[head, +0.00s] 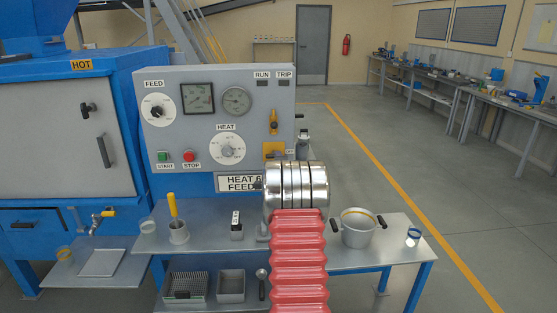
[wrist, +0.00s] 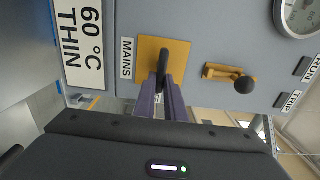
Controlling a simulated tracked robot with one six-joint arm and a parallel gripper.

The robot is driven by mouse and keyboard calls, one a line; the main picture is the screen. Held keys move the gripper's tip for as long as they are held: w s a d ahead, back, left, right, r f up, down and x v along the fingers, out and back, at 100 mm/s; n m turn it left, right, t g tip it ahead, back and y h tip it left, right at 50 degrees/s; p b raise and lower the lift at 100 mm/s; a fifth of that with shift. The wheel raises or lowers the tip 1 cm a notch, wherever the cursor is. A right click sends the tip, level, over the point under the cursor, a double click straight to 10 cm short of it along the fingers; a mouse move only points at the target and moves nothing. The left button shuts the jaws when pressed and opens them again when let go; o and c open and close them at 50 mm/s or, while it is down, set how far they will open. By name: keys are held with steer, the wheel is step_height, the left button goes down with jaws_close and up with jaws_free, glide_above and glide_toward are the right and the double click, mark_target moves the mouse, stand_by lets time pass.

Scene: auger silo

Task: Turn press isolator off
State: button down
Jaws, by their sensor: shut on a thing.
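The isolator is a black handle (wrist: 165,57) on a yellow square plate (wrist: 150,53), with a MAINS label (wrist: 127,58) beside it in the wrist view. In the head view the yellow plate (head: 273,148) shows at the lower right of the grey panel, partly behind my arm. My gripper (wrist: 162,90) has its purple fingers shut on the black handle, one on each side. The fingers hide the handle's outer end. Whether the handle stands at on or off cannot be told. In the head view my arm hides most of the gripper.
A black-knobbed lever in a yellow slot (wrist: 228,77) is close beside the plate. The grey panel (head: 180,118) also carries dials, a green START button (head: 163,156) and a red STOP button (head: 188,156). A pot (head: 358,230) stands on the bench right of my arm.

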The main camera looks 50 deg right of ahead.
steer(key=shift+s+f, duration=0.1)
steer(key=shift+f, duration=0.15)
steer(key=c, duration=2.2)
jaws_free()
steer(key=o, duration=0.4)
steer(key=shift+r, duration=0.1)
steer(key=v, duration=1.3)
steer(key=shift+s+a, duration=0.25)
